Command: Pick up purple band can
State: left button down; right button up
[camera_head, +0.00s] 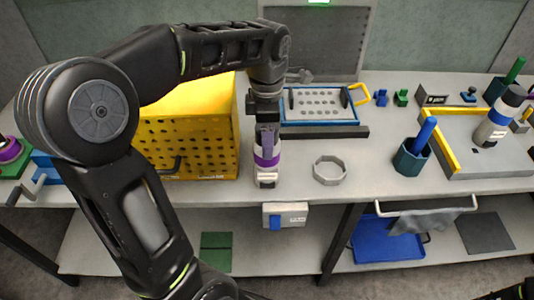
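The purple band can (267,160) stands upright near the front edge of the bench, just right of the yellow box. It is pale with a purple band around it, and its upper part is hidden. My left gripper (267,145) points straight down over the can, with a finger in front of its upper part. Whether the fingers touch or grip the can cannot be told. My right gripper is not visible; only a dark piece of my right arm shows at the bottom right corner.
A yellow perforated box (190,140) stands close left of the can. A pale octagonal ring (329,170) lies to its right. A blue-framed tray (320,104) is behind. A teal cup (410,158) and a banded can (499,118) stand farther right.

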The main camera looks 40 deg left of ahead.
pick_arm(q)
notch_tip(320, 180, up, 4)
jog(key=shift+w+r, duration=0.1)
notch_tip(320, 180, up, 5)
jog(key=p, duration=0.3)
jog(key=shift+r, duration=0.1)
jog(key=shift+r+p, duration=0.35)
jog(key=shift+p, duration=0.2)
dwell(0.3)
